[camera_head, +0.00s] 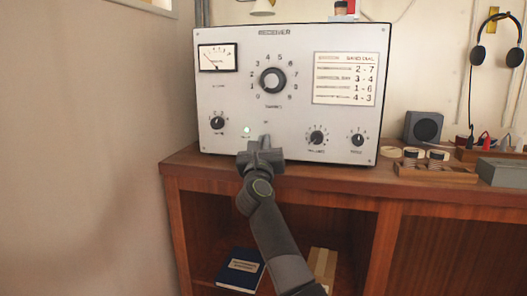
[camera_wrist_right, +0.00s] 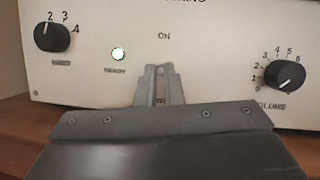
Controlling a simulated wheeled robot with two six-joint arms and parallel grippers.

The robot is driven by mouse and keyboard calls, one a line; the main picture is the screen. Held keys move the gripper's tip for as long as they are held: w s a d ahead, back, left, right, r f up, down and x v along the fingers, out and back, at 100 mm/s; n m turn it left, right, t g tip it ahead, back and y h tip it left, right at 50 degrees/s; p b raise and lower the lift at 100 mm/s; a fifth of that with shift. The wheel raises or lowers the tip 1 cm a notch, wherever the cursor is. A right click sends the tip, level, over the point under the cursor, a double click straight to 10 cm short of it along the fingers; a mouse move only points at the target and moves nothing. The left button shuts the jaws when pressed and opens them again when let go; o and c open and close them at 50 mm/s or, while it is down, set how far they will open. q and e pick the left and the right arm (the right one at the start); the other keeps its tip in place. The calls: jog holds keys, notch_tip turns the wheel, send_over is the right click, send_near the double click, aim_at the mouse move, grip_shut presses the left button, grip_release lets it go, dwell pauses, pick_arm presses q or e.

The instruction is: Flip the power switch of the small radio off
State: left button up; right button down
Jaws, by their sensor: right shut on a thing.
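The small radio (camera_head: 235,100) is a white box marked RECEIVER, standing on a wooden cabinet, with a meter, a large dial and several black knobs. My right gripper (camera_head: 264,142) is at the lower middle of its front panel. In the right wrist view the fingers (camera_wrist_right: 160,84) are close together just below the "ON" label, at the power switch's place. The switch itself is mostly hidden between the fingers. My left gripper is not in view.
The wooden cabinet (camera_head: 290,179) has open shelves with a dark blue book (camera_head: 241,268). To the right are a small speaker (camera_head: 423,126), a wooden tray (camera_head: 436,174) and a grey box (camera_head: 502,172). Headphones (camera_head: 478,54) hang on the wall. A wall closes the left side.

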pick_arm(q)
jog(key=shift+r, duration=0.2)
pick_arm(e)
jog(key=c, duration=1.6)
grip_release()
jog(key=shift+o, duration=0.2)
